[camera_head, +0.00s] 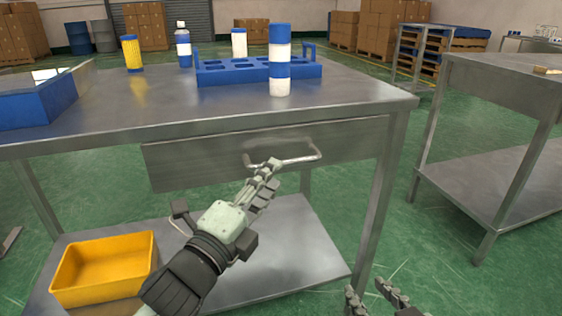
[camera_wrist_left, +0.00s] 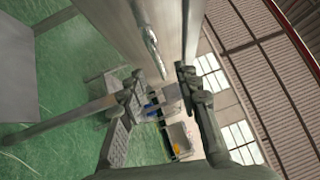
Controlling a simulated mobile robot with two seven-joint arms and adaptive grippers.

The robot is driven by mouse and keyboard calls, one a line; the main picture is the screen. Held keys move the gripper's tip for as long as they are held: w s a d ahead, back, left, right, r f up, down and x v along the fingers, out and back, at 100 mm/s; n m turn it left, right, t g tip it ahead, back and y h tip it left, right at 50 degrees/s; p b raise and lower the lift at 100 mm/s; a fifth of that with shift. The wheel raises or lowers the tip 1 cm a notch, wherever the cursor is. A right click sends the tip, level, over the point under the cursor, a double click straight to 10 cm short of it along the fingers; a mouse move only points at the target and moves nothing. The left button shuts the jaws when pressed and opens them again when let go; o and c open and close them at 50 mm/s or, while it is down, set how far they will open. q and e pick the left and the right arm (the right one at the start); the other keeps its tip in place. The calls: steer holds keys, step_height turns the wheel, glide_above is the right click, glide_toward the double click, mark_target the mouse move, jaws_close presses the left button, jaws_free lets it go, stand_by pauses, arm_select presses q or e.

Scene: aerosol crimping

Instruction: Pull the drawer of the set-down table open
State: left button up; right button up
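The steel set-down table (camera_head: 130,118) has a drawer (camera_head: 345,140) under its top. The drawer front sits beneath the tabletop and looks shut. Its bar handle (camera_head: 305,158) sticks out towards me. My left gripper (camera_head: 268,172) is at the handle's left part and covers some of it. In the left wrist view, my left gripper (camera_wrist_left: 160,82) has its fingers apart, with the handle (camera_wrist_left: 153,48) ahead, between the finger lines. I cannot tell whether a finger touches it. My right gripper (camera_head: 372,292) is low at the bottom edge, its fingers apart and empty.
On the tabletop are a blue rack (camera_head: 225,76), a blue-and-white can (camera_head: 280,75), a yellow can (camera_head: 132,54) and a blue tray (camera_head: 35,105). A yellow bin (camera_head: 105,268) is on the lower shelf. Another steel table (camera_head: 500,75) stands right; green floor lies between.

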arm_select(q)
steer(key=x, duration=0.6)
steer(key=shift+f, duration=0.1)
steer(key=shift+a, duration=0.1)
steer(key=shift+c, duration=0.6)
jaws_close()
